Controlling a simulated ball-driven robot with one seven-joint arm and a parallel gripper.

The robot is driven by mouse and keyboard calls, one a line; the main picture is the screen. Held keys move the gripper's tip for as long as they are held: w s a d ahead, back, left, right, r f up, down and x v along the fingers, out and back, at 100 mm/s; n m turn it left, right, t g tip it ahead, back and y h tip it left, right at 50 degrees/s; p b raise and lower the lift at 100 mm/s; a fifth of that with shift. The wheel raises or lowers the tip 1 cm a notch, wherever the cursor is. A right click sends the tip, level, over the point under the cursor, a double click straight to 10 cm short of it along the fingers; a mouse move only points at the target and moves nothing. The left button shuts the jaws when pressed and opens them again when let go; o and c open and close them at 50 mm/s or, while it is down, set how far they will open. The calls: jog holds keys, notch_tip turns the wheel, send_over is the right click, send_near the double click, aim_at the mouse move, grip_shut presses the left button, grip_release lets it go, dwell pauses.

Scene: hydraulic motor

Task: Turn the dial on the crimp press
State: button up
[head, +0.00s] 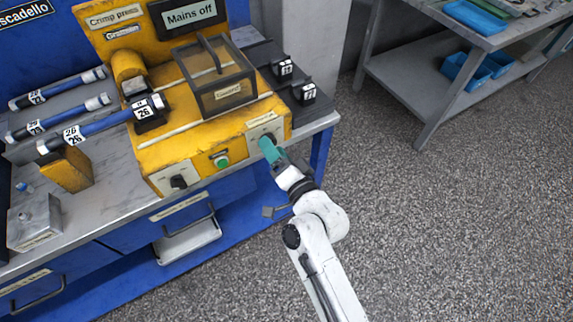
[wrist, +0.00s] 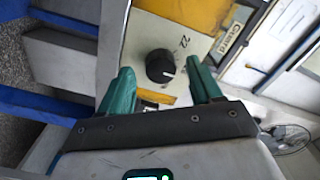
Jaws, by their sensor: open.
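The yellow crimp press (head: 200,137) stands on the blue workbench. Its black dial (wrist: 160,66) sits on a pale plate marked 22 in the wrist view, with a white pointer line on the knob. My gripper (head: 268,146) is at the plate on the press's front right; its teal fingers hide most of the dial in the head view. In the wrist view my gripper (wrist: 163,85) is open, with one finger on each side of the dial and gaps between. I cannot tell how far the fingertips are from the plate.
A second black knob (head: 178,182) and a green button (head: 222,162) are on the press front to the left. A clear guard box (head: 214,78) stands on top. Blue hose pieces (head: 100,124) lie left. The floor (head: 420,220) to the right is clear.

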jog(key=b+v, duration=0.2)
jog(key=v, duration=0.8)
jog(key=shift+w, duration=0.1)
jog(key=s+d+f+n+g+h+p, duration=0.1)
jog(key=s+d+f+n+g+h, duration=0.15)
jog(key=s+d+f+g, duration=0.4)
jog(key=s+d+f+n+g+h, duration=0.1)
jog(key=s+d+f+n+h, duration=0.2)
jog(key=d, duration=0.6)
jog(key=s+d+g+h, duration=0.2)
jog(key=s+d, duration=0.3)
jog(key=s, duration=0.3)
jog(key=s+d+g+h, duration=0.2)
jog(key=s+d+g, duration=0.2)
jog(key=s+d, duration=0.2)
jog(key=shift+s+d+m+h+p, duration=0.35)
jog(key=shift+s+p, duration=0.05)
jog(key=shift+s, duration=0.75)
jog(key=shift+f+g, duration=0.15)
jog(key=shift+g, duration=0.1)
